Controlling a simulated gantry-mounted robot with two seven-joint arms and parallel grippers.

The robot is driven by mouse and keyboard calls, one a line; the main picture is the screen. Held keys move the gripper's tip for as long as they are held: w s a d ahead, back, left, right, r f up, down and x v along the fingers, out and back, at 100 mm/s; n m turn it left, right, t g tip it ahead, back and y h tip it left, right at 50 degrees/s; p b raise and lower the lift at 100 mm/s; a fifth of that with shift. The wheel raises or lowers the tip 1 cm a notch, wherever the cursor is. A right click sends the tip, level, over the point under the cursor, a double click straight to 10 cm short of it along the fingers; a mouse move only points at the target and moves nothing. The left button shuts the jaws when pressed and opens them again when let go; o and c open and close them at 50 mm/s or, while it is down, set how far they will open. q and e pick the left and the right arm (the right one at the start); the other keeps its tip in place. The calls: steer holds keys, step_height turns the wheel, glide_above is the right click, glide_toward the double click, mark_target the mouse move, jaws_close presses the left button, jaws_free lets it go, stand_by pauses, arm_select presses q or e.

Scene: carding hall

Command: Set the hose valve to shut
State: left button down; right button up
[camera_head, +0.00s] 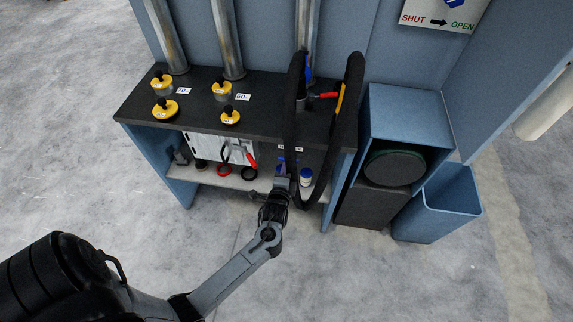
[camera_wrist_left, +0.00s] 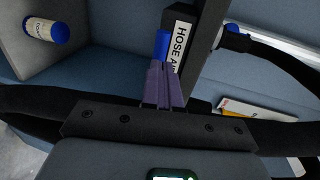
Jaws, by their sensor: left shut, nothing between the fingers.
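The hose valve's blue handle (camera_wrist_left: 162,44) shows just beyond my left fingertips in the left wrist view, beside a black block with a white label (camera_wrist_left: 180,42) reading "HOSE AI…". In the head view a small blue part (camera_head: 281,160) shows at the bench front just above my left gripper (camera_head: 283,181). My left gripper's fingers (camera_wrist_left: 161,68) are together and empty, pointing at the handle. I cannot tell whether they touch it. The valve body is partly hidden. A sign (camera_head: 439,16) at top right reads SHUT, an arrow, OPEN. My right gripper is not in view.
A black hose (camera_head: 346,120) loops over the bench's right end, close beside my gripper. Several yellow-topped knobs stand on the black bench top (camera_head: 190,105). The lower shelf (camera_head: 225,178) holds tools and a white bottle (camera_head: 305,177). A blue bin (camera_head: 440,205) stands right.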

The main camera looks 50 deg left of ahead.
arm_select(q)
steer(key=s+d+r+n+g+h+p, duration=0.1)
steer(key=s+d+r+n+g+h, duration=0.35)
steer(key=s+d, duration=0.6)
steer(key=s+d+r+n+g+h+p, duration=0.1)
steer(key=s+d+r+n+g+h, duration=0.45)
steer(key=s, duration=0.85)
step_height(320, 180, up, 27)
steer(key=d+m+p, duration=0.1)
steer(key=d+p, duration=0.1)
steer(key=p, duration=2.7)
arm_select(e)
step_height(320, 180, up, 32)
arm_select(q)
step_height(320, 180, down, 49)
steer(key=b, duration=4.9)
steer(key=shift+s+a+t+y, duration=0.25)
steer(key=shift+s+t+y, duration=0.05)
steer(key=shift+s+t, duration=0.15)
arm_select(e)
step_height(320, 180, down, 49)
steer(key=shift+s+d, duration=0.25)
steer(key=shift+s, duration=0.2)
